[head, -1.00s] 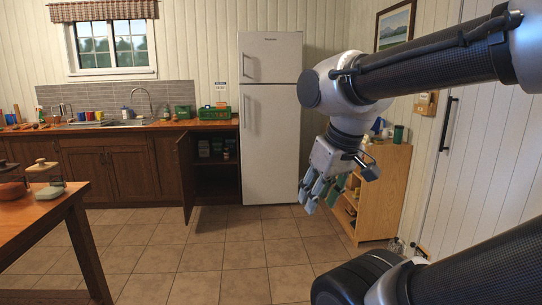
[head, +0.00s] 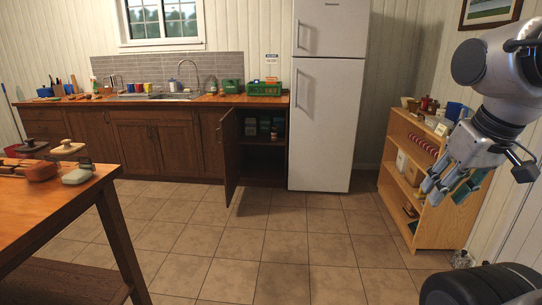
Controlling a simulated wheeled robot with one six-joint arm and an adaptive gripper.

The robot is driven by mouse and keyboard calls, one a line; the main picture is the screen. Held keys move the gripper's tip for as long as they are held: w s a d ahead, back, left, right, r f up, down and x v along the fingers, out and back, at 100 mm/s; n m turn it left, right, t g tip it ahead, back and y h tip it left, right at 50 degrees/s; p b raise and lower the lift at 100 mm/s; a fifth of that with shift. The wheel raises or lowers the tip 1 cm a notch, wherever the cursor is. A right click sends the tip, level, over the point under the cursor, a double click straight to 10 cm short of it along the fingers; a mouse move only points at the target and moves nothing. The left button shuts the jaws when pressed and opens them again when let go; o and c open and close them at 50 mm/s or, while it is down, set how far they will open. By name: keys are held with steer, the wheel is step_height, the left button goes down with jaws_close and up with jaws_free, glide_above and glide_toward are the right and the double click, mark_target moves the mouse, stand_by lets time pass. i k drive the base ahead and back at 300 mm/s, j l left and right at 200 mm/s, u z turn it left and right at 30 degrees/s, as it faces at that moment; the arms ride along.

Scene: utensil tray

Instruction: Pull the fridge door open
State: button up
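The white fridge (head: 320,135) stands against the back wall, right of the counter. Its upper and lower doors are both shut. A vertical handle (head: 296,88) runs along the left edge of the lower door, and a shorter one (head: 298,34) is on the upper door. My gripper (head: 442,192) is at the right of the head view, pointing down and left, well apart from the fridge and in front of the shelf. Its fingers look spread with nothing between them.
A dark cabinet door (head: 231,157) stands open left of the fridge, jutting into the room. A wooden table (head: 75,200) is at the near left. A wooden shelf (head: 440,222) with several items is at the right. The tiled floor (head: 250,235) before the fridge is clear.

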mark_target(326, 93)
steer(key=i+l+z, duration=0.25)
steer(key=i, duration=0.7)
steer(key=i+z, duration=0.25)
steer(key=i, duration=0.65)
steer(key=i+u, duration=0.2)
steer(key=i, duration=0.3)
steer(key=i+l+u, duration=0.2)
steer(key=i, duration=0.35)
steer(key=i+l+u, duration=0.15)
steer(key=i, duration=0.35)
steer(key=i+l+u, duration=0.2)
steer(key=i+l, duration=0.15)
steer(key=i, duration=0.15)
